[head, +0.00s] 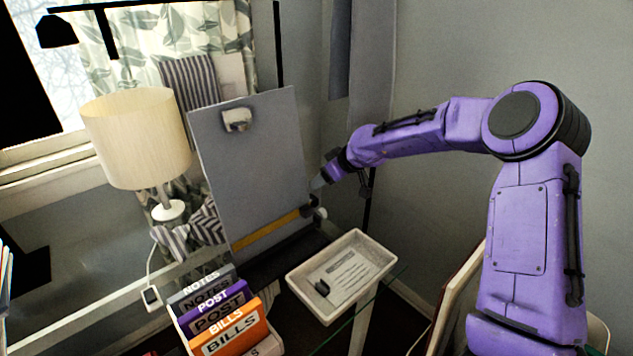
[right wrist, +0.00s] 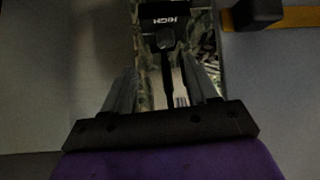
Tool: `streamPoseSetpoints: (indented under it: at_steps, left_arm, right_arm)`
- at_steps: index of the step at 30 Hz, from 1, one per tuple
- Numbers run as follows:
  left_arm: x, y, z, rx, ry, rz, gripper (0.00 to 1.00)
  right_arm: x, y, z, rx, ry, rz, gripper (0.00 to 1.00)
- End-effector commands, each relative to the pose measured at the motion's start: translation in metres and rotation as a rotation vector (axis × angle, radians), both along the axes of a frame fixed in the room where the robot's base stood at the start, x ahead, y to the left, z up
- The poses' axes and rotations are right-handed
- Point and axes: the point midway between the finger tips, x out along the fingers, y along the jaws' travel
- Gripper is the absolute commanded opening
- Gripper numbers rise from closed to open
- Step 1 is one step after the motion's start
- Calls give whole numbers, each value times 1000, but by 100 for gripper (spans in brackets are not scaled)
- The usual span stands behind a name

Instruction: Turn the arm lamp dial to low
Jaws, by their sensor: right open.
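The black arm lamp's shade (head: 56,30) and thin black arm (head: 150,4) show at the top left of the head view. In the right wrist view, a black label reading HIGH (right wrist: 164,20) sits above a small dark knob (right wrist: 165,41), with a dark stem below it. I cannot make out the dial in the head view. My right gripper (head: 318,185) is beside the right edge of the grey board. In the wrist view its two fingers (right wrist: 160,65) are apart, with the knob ahead between them; contact is not visible. My left gripper is out of view.
The grey board (head: 250,150) with a yellow ledge (head: 268,230) stands close to my right gripper. A table lamp (head: 138,138) is at left. A white tray (head: 300,280) and file folders (head: 228,330) lie in front. A wall is behind.

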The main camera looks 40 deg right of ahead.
Motion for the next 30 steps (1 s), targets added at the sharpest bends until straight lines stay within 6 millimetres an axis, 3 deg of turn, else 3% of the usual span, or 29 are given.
streamPoseSetpoints:
  at_steps: [4, 9, 13, 17, 24, 30]
  left_arm:
    - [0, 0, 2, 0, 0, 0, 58]
    - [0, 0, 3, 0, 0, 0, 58]
    - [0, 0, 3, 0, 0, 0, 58]
    - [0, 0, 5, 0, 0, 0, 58]
    - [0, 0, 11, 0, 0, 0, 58]
    - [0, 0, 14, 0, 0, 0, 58]
  right_arm:
    - [18, -24, 5, -70, 156, 105, 58]
    - [37, -7, 21, -123, 286, 300, 58]
    - [40, 2, 23, -136, 321, 369, 58]
    - [45, 7, 7, -135, 326, 374, 58]
    - [62, 18, -43, -136, 325, 373, 58]
    - [71, 24, -67, -136, 322, 373, 58]
